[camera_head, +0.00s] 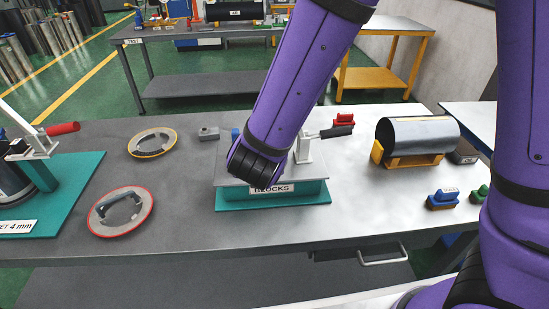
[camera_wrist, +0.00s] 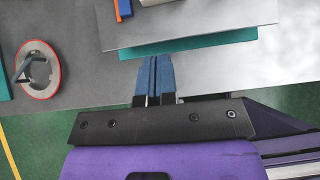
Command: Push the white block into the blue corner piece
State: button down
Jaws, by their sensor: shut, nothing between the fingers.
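The fixture marked "BLOCKS" stands on a teal base (camera_head: 290,199) in the middle of the bench, largely covered by my purple arm in the head view. A blue piece (camera_head: 235,133), likely the blue corner piece, shows at its back left. In the wrist view a blue bar (camera_wrist: 125,8) with an orange strip beside it is cut by the top edge. A small pale patch (camera_wrist: 154,2) beside it may be the white block; I cannot tell. My gripper (camera_wrist: 154,62) is shut and empty, its fingertips near the teal base's front edge. The head view hides it.
A grey cylinder (camera_head: 417,134) sits on a yellow cradle farther right.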

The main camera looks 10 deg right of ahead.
jog(key=x, duration=1)
jog(key=shift+f, duration=0.25)
jog(key=w, duration=0.3)
jog(key=shift+w+r, duration=0.1)
jog(key=shift+r, duration=0.05)
jog(key=shift+w, duration=0.35)
jog(key=shift+w+r, duration=0.15)
jog(key=shift+w, duration=0.65)
jog(key=shift+d, duration=0.1)
